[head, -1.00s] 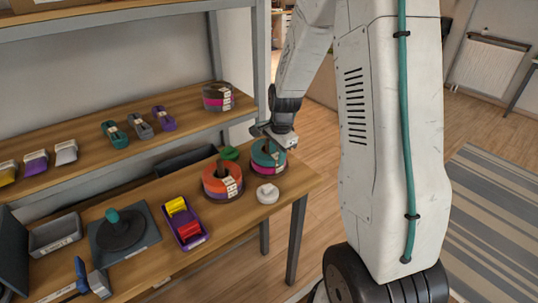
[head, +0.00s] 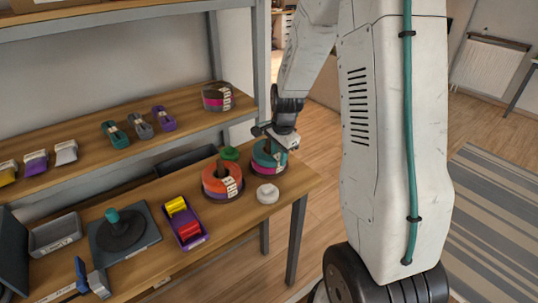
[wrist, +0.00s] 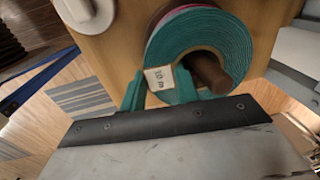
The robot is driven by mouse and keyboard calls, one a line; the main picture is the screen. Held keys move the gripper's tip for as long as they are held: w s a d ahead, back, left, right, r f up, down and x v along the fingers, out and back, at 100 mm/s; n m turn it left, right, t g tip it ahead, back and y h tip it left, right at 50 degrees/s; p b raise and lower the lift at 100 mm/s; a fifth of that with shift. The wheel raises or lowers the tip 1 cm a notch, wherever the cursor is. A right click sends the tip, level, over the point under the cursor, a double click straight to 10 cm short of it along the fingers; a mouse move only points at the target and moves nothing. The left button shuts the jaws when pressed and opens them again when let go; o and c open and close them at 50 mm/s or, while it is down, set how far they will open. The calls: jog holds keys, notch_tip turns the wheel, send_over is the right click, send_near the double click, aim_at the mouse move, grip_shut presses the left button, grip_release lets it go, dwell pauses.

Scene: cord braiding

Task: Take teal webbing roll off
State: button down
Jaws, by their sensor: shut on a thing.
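The teal webbing roll (head: 266,158) sits around a brown post on the right end of the workbench, with a pink layer showing beneath it. In the wrist view the teal roll (wrist: 200,27) is close up, its white label facing my gripper. The brown post (wrist: 211,73) still passes through its hole. My gripper (wrist: 160,88) is shut on the roll's wall, one finger outside and one in the hole, with the label between them. In the head view my gripper (head: 274,143) is over the roll and partly hides it.
An orange and purple roll (head: 221,181) on its own post stands left of the teal roll. A green knob (head: 230,153) is behind and a white cap (head: 267,193) in front. A purple tray (head: 184,222) lies further left. A striped roll (head: 218,97) sits on the shelf above.

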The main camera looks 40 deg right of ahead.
dwell(0.4)
jog(key=shift+r, duration=4.35)
